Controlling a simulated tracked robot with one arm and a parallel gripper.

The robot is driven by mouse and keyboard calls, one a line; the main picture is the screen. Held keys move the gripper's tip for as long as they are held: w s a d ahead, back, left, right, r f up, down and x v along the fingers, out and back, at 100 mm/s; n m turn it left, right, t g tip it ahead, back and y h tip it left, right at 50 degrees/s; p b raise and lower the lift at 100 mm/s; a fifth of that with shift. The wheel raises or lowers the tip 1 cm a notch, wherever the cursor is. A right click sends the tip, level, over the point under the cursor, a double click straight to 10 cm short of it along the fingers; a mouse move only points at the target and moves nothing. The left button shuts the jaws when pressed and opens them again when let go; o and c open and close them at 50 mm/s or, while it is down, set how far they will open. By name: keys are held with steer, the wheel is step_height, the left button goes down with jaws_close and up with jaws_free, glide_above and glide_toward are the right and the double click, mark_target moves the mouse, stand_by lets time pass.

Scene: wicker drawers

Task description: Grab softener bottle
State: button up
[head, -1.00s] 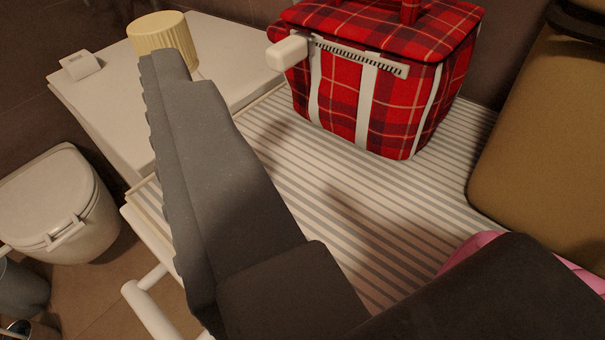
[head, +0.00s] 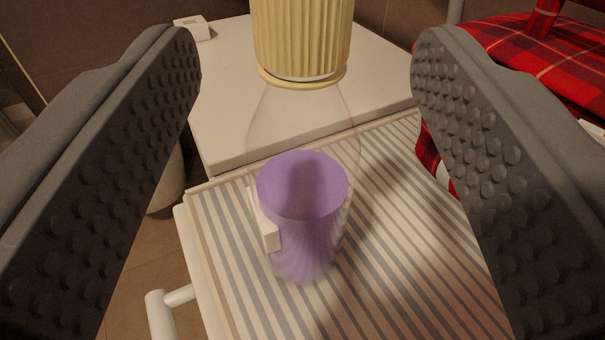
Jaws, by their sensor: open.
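The softener bottle (head: 302,215) stands upright on a striped surface in the middle of the head view. It is clear, with purple liquid in its lower part and a ribbed cream cap (head: 302,40) whose top is cut off by the picture edge. A small pale block shows at its left side. My gripper (head: 305,55) is open, with one studded grey finger on each side of the bottle. Free space shows between both fingers and the bottle, and neither touches it.
The striped surface (head: 400,290) has a pale rim and a white rail (head: 160,315) at the lower left. A white cabinet top (head: 225,90) lies behind, with a small white item (head: 190,28) on it. A red plaid bag (head: 510,50) stands close behind the right finger.

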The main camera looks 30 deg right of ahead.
mark_target(302, 37)
steer(key=shift+b+x, duration=0.35)
steer(key=shift+x, duration=2.3)
steer(key=shift+r, duration=0.1)
jaws_close()
